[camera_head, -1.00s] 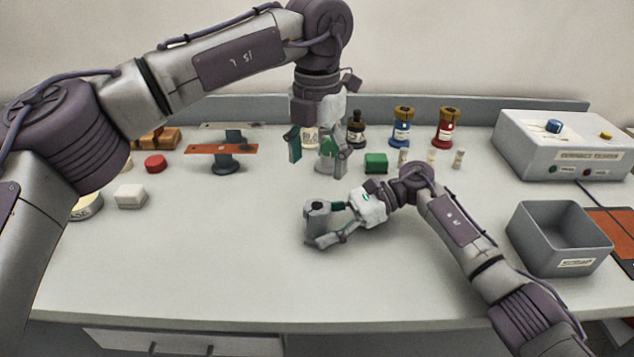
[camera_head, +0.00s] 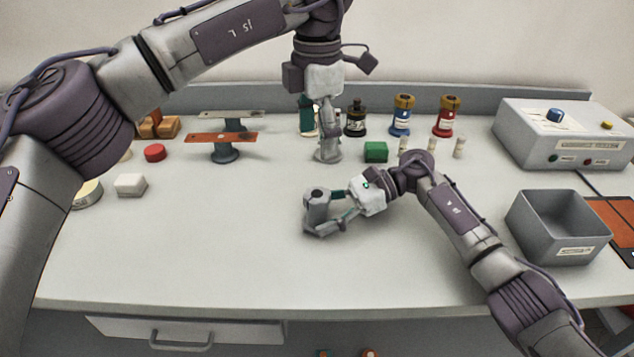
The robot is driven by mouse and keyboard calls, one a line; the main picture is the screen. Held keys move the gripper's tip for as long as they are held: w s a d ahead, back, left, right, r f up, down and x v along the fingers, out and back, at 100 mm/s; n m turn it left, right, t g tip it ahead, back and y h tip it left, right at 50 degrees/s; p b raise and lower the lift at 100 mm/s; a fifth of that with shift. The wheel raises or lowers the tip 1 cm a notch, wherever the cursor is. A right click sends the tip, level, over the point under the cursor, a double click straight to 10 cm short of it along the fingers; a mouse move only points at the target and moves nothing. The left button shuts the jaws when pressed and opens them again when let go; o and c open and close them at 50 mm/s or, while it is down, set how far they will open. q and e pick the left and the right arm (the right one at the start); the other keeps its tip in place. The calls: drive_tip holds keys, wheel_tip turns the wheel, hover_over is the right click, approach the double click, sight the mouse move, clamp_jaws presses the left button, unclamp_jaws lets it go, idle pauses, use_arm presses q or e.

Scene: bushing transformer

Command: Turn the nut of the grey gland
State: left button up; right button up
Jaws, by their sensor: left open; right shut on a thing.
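The grey gland (camera_head: 317,207) is a short upright grey body with a dark round top, low in the middle of the head view. My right gripper (camera_head: 328,218) is shut on it from the right, with one finger passing along its near side. My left gripper (camera_head: 318,142) hangs open above the table behind the gland, pointing down. Its grey near finger hides much of the other, teal finger. Nothing is clearly visible between these fingers, and they are apart from the gland. The separate nut cannot be made out clearly at this size.
A blue bottle (camera_head: 401,116), a red bottle (camera_head: 447,117) and a dark bottle (camera_head: 355,119) stand at the back. A green block (camera_head: 376,152) is right of my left gripper. A grey bin (camera_head: 559,228) stands at right. The front table is clear.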

sight(317, 193)
use_arm(q)
wheel_tip(317, 193, down, 12)
drive_tip(key=m, duration=0.4)
idle(0.3)
drive_tip(key=shift+c, duration=0.2)
drive_tip(key=c, duration=1.1)
drive_tip(key=shift+c, duration=0.2)
